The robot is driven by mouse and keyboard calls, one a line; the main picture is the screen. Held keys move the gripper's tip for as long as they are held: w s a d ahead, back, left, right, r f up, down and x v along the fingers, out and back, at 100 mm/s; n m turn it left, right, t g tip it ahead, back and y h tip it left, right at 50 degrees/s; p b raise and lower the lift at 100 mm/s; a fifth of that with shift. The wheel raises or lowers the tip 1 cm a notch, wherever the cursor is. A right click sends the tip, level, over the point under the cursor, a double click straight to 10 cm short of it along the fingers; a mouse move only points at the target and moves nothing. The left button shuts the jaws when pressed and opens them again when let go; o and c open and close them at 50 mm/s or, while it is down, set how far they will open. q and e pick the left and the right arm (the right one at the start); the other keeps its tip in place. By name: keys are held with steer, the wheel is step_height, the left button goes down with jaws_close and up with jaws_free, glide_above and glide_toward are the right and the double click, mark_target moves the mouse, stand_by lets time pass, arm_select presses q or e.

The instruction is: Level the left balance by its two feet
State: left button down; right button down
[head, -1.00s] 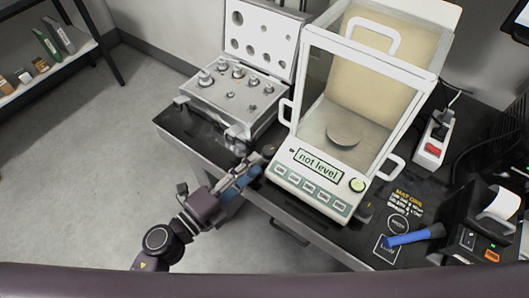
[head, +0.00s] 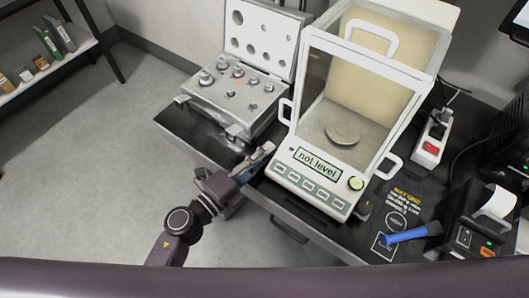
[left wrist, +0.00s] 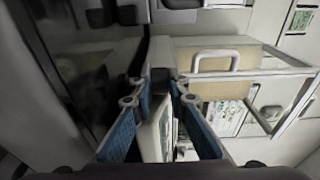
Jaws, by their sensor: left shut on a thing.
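The left balance (head: 312,192) is a white weighing balance with a glass draft shield and a round pan. Its display (head: 317,163) reads "not level", and a green bubble level (head: 356,184) sits at its front right. A dark foot (head: 363,208) shows at its front right corner. My left gripper (head: 263,156) is at the front left corner, shut on the left foot, which its fingers hide in the head view. In the left wrist view the blue-padded fingers (left wrist: 160,100) stand either side of a dark grey piece, the left foot (left wrist: 160,80). My right gripper is out of view.
An open case of metal weights (head: 235,95) stands left of the balance on the dark table (head: 180,125). To the right are a blue-handled tool (head: 405,236), a printer (head: 480,225) and a power strip (head: 432,140). Floor is free at the left.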

arm_select(q)
steer(key=shift+w+a+m+g+h, duration=0.1)
steer(key=shift+m+g+h, duration=0.7)
steer(key=shift+g+h, duration=0.1)
steer(key=shift+w+f+m+g+h, duration=0.1)
steer(key=shift+f+m+g+h, duration=0.05)
steer(key=shift+m+g+h, duration=0.3)
steer(key=shift+a+m+g+h+b, duration=0.1)
steer(key=shift+m+g+h+b, duration=0.55)
steer(key=shift+g, duration=0.5)
steer(key=shift+m+g, duration=0.4)
steer(key=c, duration=1.9)
jaws_free()
